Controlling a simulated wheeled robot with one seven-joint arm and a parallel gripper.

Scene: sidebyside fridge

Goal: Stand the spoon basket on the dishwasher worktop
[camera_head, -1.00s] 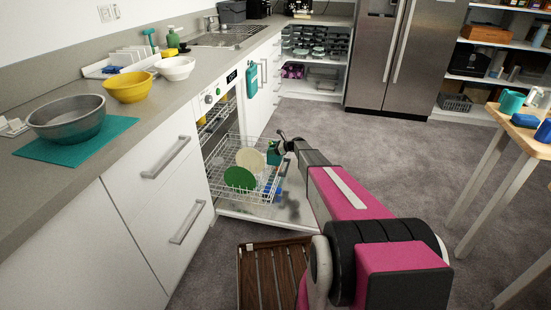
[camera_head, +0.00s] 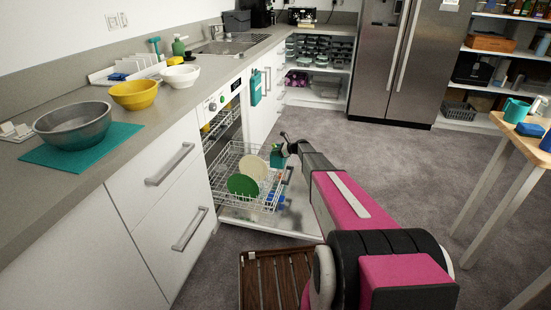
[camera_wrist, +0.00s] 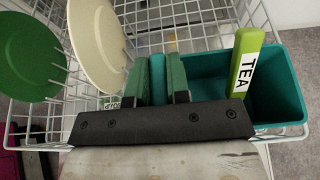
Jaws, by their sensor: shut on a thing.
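The spoon basket (camera_wrist: 278,85) is a teal open-topped box at the right end of the pulled-out dishwasher rack. A green-handled piece labelled TEA (camera_wrist: 245,65) stands tilted in it, and a second label shows low beside my fingers. My gripper (camera_wrist: 158,75) is shut on an upright teal wall or divider of the basket, between its two green fingers. In the head view the basket (camera_head: 277,159) shows beneath my gripper (camera_head: 283,148). Whether its base touches the rack is hidden. The dishwasher worktop (camera_head: 212,78) is the grey counter above the open machine.
The rack (camera_head: 232,160) also holds a green plate (camera_head: 243,185) and a cream plate (camera_head: 252,166). On the counter are a white bowl (camera_head: 180,76), a yellow bowl (camera_head: 134,95), a metal bowl (camera_head: 72,125) and a dish rack (camera_head: 120,69). A slatted wooden piece (camera_head: 275,278) is below.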

